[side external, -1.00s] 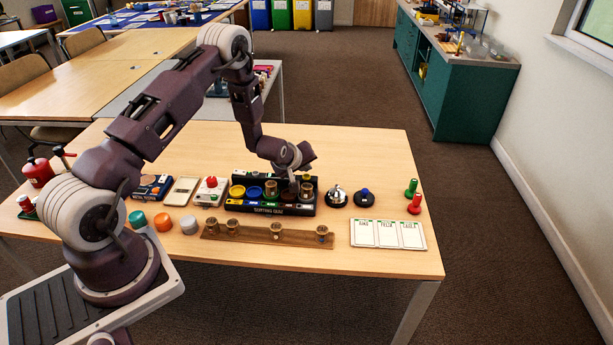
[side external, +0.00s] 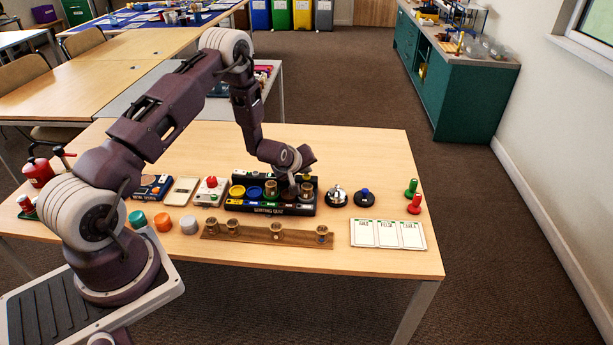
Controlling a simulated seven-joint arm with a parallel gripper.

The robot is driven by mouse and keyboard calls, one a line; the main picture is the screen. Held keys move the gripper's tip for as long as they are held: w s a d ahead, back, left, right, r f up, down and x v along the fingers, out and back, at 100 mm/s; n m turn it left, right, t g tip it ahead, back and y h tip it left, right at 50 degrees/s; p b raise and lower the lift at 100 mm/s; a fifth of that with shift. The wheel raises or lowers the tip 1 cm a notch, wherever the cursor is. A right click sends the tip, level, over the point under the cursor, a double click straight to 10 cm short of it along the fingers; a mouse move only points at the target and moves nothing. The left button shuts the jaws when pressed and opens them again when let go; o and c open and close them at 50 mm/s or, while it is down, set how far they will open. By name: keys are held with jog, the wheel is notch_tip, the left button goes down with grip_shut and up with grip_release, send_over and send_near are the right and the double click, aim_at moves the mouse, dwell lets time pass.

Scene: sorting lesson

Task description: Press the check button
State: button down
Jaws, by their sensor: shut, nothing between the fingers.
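The black sorting quiz console (side external: 268,209) stands on the table with yellow and blue round cups on its left and brass-coloured cylinders in its middle and right. My gripper (side external: 291,191) points down over the right half of the console, between two of the cylinders. It is shut and empty. Its tips are small and dark here, and I cannot tell whether they touch the console. No check button can be clearly made out on the console; part of it is hidden by my gripper.
A silver bell (side external: 337,196) and a blue-topped black button (side external: 365,197) stand right of the console. A red-topped white box (side external: 211,190) stands left. A wooden rack (side external: 262,234) with several cylinders and a white card board (side external: 388,234) lie in front.

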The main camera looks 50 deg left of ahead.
aim_at(305, 178)
jog(key=shift+f, duration=0.4)
dwell(0.5)
jog(key=shift+r, duration=0.85)
jog(key=shift+r, duration=2.5)
